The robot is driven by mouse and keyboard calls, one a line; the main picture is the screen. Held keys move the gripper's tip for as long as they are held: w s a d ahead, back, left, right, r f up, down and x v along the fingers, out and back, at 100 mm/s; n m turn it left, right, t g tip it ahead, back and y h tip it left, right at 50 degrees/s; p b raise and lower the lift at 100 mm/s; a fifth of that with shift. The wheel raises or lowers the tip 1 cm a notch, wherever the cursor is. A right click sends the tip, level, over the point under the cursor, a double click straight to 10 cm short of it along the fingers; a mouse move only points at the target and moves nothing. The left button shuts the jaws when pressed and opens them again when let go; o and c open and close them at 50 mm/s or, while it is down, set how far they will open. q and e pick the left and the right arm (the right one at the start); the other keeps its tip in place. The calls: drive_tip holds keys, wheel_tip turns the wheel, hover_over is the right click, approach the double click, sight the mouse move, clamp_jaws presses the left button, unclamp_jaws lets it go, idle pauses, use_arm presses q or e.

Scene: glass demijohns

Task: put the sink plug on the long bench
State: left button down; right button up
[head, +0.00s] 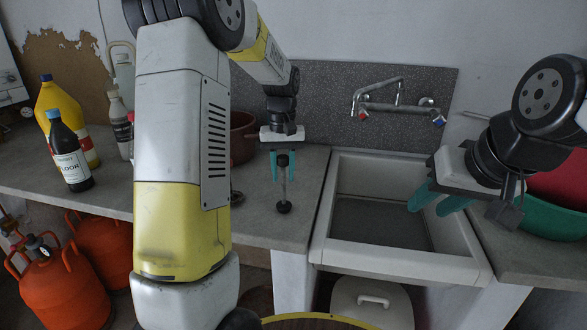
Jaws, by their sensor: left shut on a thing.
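My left gripper (282,168) points down over the grey stone bench left of the sink and is shut on the sink plug (284,207). The plug is a small dark knob under a thin upright stem; the stem's top is between the teal fingers. I cannot tell whether the plug touches the bench or hangs just above it. The long bench (311,178) runs from the far left to the sink. My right gripper (432,205) is over the sink's right side, its teal fingers apart and empty.
The white sink (335,205) has a wall tap (395,107) behind it. A brown pot (241,138) stands behind my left arm. A dark bottle (69,155) and yellow jug (68,112) stand at left. A green basin (548,218) is at right. Orange gas cylinders (62,290) stand below.

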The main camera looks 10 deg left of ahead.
use_arm(q)
drive_tip(key=shift+f, duration=0.1)
drive_tip(key=c, duration=1.1)
unclamp_jaws()
wheel_tip(320, 180, up, 12)
drive_tip(key=shift+s+r, duration=0.1)
drive_tip(key=shift+r, duration=0.05)
drive_tip(key=s+m+t, duration=0.1)
drive_tip(key=s+t, duration=0.1)
drive_tip(key=s, duration=0.6)
drive_tip(key=s+d+m+t+h, duration=0.1)
drive_tip(key=s+t, duration=0.1)
drive_tip(key=s, duration=0.6)
drive_tip(key=s+d+f+m+t+h, duration=0.1)
drive_tip(key=s+t, duration=0.1)
drive_tip(key=s, duration=0.6)
drive_tip(key=shift+d, duration=0.1)
